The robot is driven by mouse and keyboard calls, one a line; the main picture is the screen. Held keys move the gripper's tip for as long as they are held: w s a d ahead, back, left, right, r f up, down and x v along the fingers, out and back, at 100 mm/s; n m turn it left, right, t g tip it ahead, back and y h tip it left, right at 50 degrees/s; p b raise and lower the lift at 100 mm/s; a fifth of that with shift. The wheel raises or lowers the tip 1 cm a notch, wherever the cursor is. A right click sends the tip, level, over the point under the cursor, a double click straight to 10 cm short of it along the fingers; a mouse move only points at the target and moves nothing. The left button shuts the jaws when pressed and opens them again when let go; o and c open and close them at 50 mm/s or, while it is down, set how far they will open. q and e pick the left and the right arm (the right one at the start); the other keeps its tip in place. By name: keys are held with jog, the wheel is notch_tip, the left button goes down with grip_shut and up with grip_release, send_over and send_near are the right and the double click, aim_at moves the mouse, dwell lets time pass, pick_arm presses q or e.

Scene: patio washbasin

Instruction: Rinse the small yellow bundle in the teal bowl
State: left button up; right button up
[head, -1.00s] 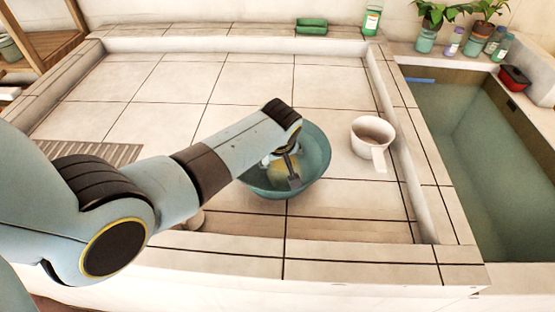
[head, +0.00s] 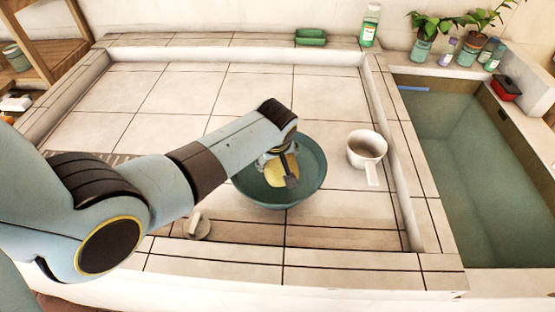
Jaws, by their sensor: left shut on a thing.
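The teal bowl (head: 311,189) stands on the tiled basin floor, near the middle of the head view. The small yellow bundle (head: 278,174) is inside the bowl's outline, partly covered by my gripper. My left gripper (head: 287,180) points down over the bowl and is shut on the yellow bundle. I cannot tell whether the bundle touches the bottom of the bowl. My right gripper is not in view.
A white dipper with a handle (head: 366,150) stands right of the bowl. A round pale stopper-like object (head: 198,227) lies front left. A water-filled trough (head: 470,170) is at the right. A green block (head: 310,37) and a bottle (head: 370,26) are on the back ledge.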

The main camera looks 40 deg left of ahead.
pick_arm(q)
notch_tip(320, 180, up, 4)
jog(key=p, duration=0.3)
jog(key=shift+r+p, duration=0.1)
jog(key=shift+p, duration=0.2)
jog(key=shift+r, duration=1.1)
